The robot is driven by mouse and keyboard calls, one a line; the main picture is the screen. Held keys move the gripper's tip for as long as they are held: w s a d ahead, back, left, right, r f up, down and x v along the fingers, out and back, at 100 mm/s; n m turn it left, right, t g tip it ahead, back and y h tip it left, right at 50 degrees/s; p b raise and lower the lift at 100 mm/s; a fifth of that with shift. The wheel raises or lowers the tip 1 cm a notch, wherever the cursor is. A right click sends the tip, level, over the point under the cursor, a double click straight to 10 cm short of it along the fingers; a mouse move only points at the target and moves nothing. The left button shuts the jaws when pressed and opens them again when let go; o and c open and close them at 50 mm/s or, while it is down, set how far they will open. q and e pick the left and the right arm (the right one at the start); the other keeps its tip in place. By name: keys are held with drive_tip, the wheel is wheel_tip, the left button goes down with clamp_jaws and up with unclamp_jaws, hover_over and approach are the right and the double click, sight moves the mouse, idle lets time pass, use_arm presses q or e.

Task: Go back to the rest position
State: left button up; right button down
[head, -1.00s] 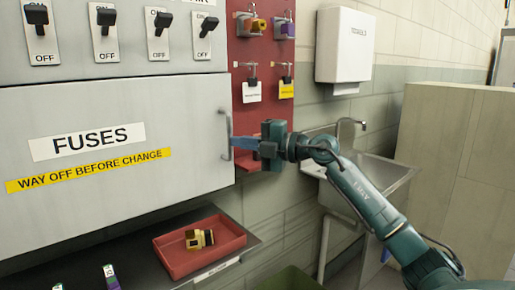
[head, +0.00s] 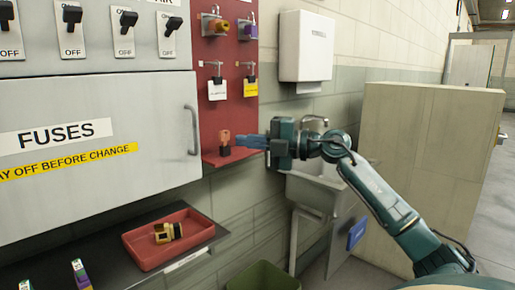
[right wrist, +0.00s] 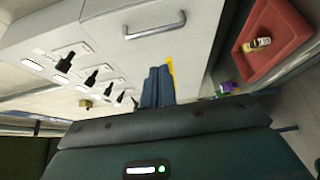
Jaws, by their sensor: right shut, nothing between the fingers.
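My right gripper (head: 252,142) is shut and empty, its blue fingers pointing left in front of the lower part of the red board. In the right wrist view the fingers (right wrist: 157,86) lie together with nothing between them. The fuse cabinet door (head: 90,120) is shut, and its handle (head: 192,130) is left of the fingertips, apart from them. The handle also shows in the right wrist view (right wrist: 155,28). My left gripper is not in view.
A red tray (head: 205,237) with a yellow and black part (head: 167,232) sits on the dark shelf. The red board (head: 222,115) carries tags and padlocks. A sink (head: 312,190), a towel dispenser (head: 305,48) and a beige cabinet (head: 425,150) stand to the right.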

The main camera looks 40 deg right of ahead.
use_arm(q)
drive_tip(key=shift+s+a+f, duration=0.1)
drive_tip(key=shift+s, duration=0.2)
use_arm(e)
drive_tip(key=shift+v, duration=1)
drive_tip(key=shift+d, duration=0.1)
